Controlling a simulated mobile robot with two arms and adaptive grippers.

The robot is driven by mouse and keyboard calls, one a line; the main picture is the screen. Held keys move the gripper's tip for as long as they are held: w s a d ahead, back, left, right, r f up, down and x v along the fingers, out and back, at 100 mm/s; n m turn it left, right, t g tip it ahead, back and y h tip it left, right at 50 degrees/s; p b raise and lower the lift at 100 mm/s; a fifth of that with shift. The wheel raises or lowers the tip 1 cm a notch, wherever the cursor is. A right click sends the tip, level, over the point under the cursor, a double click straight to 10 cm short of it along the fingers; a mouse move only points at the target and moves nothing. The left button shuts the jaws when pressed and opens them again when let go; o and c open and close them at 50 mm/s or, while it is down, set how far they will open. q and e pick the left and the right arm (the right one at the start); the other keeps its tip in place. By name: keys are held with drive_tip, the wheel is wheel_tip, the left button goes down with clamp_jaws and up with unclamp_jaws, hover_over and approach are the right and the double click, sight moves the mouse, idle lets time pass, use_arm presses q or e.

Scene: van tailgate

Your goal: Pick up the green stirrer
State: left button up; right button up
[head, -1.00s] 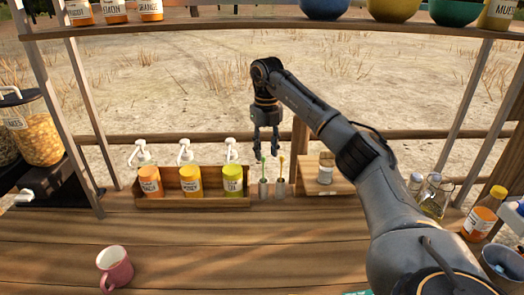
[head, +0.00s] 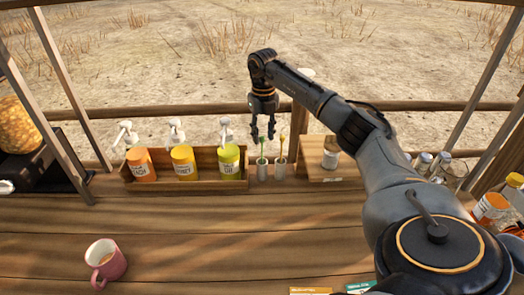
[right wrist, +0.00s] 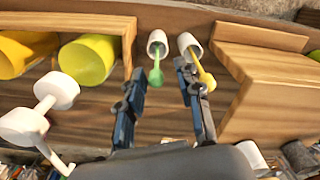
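The green stirrer (head: 262,155) stands in a small white cup (head: 262,172) on the counter, and it also shows in the right wrist view (right wrist: 156,76). My right gripper (head: 262,134) is open just above the stirrer's top in the head view. In the right wrist view the gripper (right wrist: 159,74) has the green stirrer's head in the gap between its fingers, with no clear contact. A yellow stirrer (head: 281,148) stands in the neighbouring cup (head: 280,171); in the wrist view it (right wrist: 203,73) lies just outside the right finger. My left gripper is not in view.
Left of the cups is a wooden rack (head: 210,182) with orange, yellow and lime pump bottles. Right of them is a wooden stand (head: 322,172) bearing a jar (head: 331,155). A pink mug (head: 106,262) stands front left. The middle counter is clear.

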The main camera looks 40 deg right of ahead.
sight(262, 142)
drive_tip(key=f, duration=0.1)
drive_tip(key=f+p, duration=0.1)
drive_tip(key=f, duration=0.1)
drive_tip(key=f+p, duration=0.1)
drive_tip(key=shift+s+a+f, duration=0.1)
drive_tip(key=shift+a+f, duration=0.25)
drive_tip(key=shift+d+f, duration=0.1)
drive_tip(key=shift+f, duration=0.25)
drive_tip(key=shift+r, duration=0.1)
clamp_jaws()
